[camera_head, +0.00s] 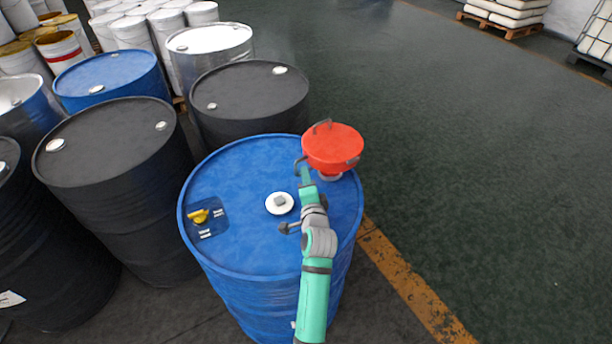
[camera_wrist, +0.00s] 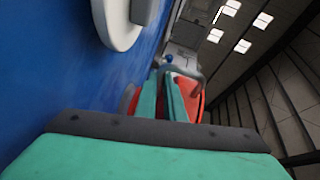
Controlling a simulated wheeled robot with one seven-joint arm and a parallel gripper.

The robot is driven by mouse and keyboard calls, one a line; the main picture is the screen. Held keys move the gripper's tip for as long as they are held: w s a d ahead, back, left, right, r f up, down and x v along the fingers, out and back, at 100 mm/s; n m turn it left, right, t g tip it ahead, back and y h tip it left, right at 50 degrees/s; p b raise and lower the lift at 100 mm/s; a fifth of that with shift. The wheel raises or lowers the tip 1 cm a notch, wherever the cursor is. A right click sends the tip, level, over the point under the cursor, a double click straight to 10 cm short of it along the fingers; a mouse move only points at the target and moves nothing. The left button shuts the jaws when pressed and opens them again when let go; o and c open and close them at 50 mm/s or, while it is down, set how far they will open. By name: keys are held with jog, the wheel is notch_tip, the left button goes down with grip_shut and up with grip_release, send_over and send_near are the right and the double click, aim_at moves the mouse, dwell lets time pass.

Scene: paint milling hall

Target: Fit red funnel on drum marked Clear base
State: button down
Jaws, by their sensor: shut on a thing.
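The red funnel (camera_head: 335,146), with a closed-looking round top and dark handles, is over the far right edge of the near blue drum's top (camera_head: 240,165). A pale ring (camera_head: 330,177) shows just under it; I cannot tell whether the funnel is seated there. My gripper (camera_head: 302,168) is shut on the funnel's near-left handle. In the wrist view, my green fingers (camera_wrist: 166,98) meet a grey handle in front of the red funnel (camera_wrist: 190,88). No "Clear base" marking is readable on this drum.
The blue drum's top also has a white cap (camera_head: 279,203) and a dark patch with a yellow piece (camera_head: 198,215). Black drums (camera_head: 105,140) (camera_head: 250,92) and another blue drum (camera_head: 108,75) crowd the left and back. Open floor (camera_head: 480,150) lies to the right.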

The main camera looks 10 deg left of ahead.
jog(key=c, duration=1.8)
grip_release()
jog(key=shift+o, duration=0.2)
jog(key=shift+f, duration=0.1)
jog(key=shift+s, duration=0.15)
jog(key=v, duration=1)
jog(key=shift+s+d, duration=0.1)
jog(key=shift+s, duration=0.15)
jog(key=shift+v, duration=2.5)
